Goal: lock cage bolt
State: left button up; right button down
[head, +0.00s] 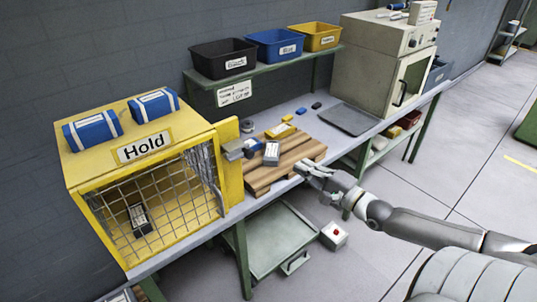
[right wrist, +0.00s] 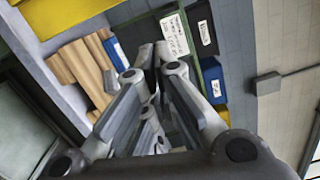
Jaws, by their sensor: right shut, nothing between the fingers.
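The yellow cage (head: 190,132) with a "Hold" label stands at the left end of the bench. Its wire mesh door (head: 165,208) covers the front, and a dark labelled item (head: 139,217) shows behind the mesh. A grey metal piece (head: 236,151), seemingly the bolt, sits at the cage's right front edge; its exact position is too small to tell. My right gripper (head: 305,170) is shut and empty, beside the front right of the wooden slats and well to the right of the bolt. Its fingers also show in the right wrist view (right wrist: 152,75). My left gripper is not seen.
Wooden slats (head: 272,178) on the bench hold a blue-and-grey item and a yellow one. Several bins (head: 277,46) stand on the rear shelf. A grey oven-like cabinet (head: 375,70) is at the right. A box with a red button (head: 334,236) is below the bench.

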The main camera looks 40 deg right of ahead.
jog(key=w+a+r+p, duration=0.1)
jog(key=w+a+p, duration=0.2)
jog(key=w, duration=0.6)
jog(key=a, duration=0.2)
jog(key=shift+w+a, duration=0.35)
jog(key=shift+a, duration=0.05)
dwell(0.3)
